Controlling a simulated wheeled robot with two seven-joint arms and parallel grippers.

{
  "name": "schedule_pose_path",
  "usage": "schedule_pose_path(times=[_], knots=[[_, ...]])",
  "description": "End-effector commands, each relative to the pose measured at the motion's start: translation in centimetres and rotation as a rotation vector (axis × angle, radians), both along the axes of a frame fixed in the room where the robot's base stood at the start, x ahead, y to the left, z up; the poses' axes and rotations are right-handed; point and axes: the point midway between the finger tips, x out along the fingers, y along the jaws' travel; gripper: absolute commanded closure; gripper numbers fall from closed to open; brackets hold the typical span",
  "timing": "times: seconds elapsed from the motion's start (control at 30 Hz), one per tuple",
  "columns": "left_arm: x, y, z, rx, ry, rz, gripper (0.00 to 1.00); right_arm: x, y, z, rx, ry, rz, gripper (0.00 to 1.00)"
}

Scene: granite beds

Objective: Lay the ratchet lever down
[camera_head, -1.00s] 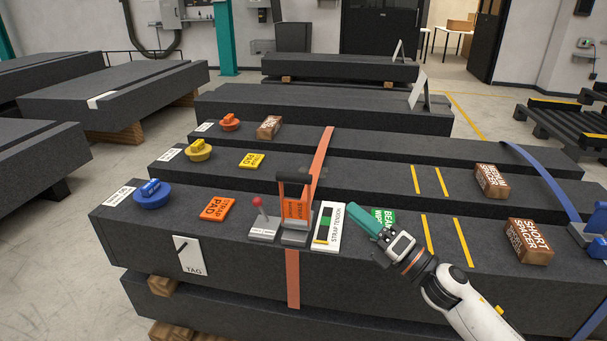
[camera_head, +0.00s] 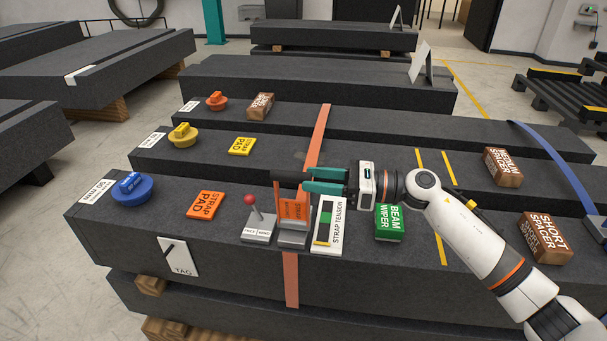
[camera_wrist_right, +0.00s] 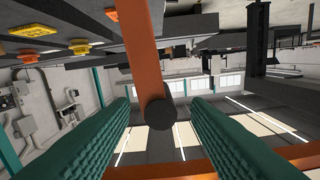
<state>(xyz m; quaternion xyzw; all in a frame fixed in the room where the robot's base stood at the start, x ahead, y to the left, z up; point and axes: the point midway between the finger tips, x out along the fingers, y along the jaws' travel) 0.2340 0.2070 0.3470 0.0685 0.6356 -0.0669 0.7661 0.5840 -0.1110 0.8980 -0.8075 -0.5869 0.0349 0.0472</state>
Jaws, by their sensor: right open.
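The ratchet lever (camera_head: 290,192) stands upright on its grey base on the front granite bed. It is orange with a black crossbar handle (camera_head: 284,176) on top. My right gripper (camera_head: 308,181) is open, with its teal fingers pointing left at the right end of that handle. In the right wrist view, the round black end of the handle (camera_wrist_right: 156,112) shows between the two spread fingers (camera_wrist_right: 158,120), with a gap on each side. The orange strap (camera_head: 291,280) hangs down the bed's front face. My left gripper is not in view.
A red-knobbed lever box (camera_head: 258,228) stands left of the ratchet. The strap tension gauge (camera_head: 328,226) and green beam wiper (camera_head: 389,222) stand to its right, below my right gripper. An orange strap pad (camera_head: 205,205) lies left; a short spacer (camera_head: 545,238) lies right.

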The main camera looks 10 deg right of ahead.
Motion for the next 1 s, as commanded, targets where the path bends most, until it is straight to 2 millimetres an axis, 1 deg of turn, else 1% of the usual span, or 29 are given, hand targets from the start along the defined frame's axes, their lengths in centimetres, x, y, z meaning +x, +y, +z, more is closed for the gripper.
schedule_pose_path(times=[0.03,0.1,0.23,0.37,0.57,0.6,0.67,0.83,0.87,1.0], knots=[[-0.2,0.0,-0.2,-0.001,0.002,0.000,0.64,0.3,0.8,0.2,0.001,0.000,0.002,0.57],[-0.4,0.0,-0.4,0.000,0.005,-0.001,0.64,0.6,1.7,0.1,0.002,0.000,0.001,0.57],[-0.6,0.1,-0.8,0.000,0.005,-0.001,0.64,0.9,2.7,0.0,0.001,0.000,0.001,0.57],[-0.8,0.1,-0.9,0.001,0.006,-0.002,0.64,1.0,3.1,0.0,0.000,0.001,0.000,0.57],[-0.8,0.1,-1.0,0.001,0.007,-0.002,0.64,1.0,3.1,0.0,0.000,0.001,-0.001,0.57],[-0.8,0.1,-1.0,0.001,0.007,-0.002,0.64,1.0,3.1,0.0,0.000,0.001,-0.001,0.60],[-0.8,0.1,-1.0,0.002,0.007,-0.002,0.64,1.0,3.0,0.0,0.000,0.001,-0.001,0.70],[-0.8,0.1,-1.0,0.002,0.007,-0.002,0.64,1.0,3.0,0.0,0.000,0.001,0.000,0.98],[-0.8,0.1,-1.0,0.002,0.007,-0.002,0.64,1.0,3.0,0.0,0.000,0.001,0.000,1.00],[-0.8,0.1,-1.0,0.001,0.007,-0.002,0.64,1.0,3.0,0.0,0.001,0.002,0.000,1.00]])
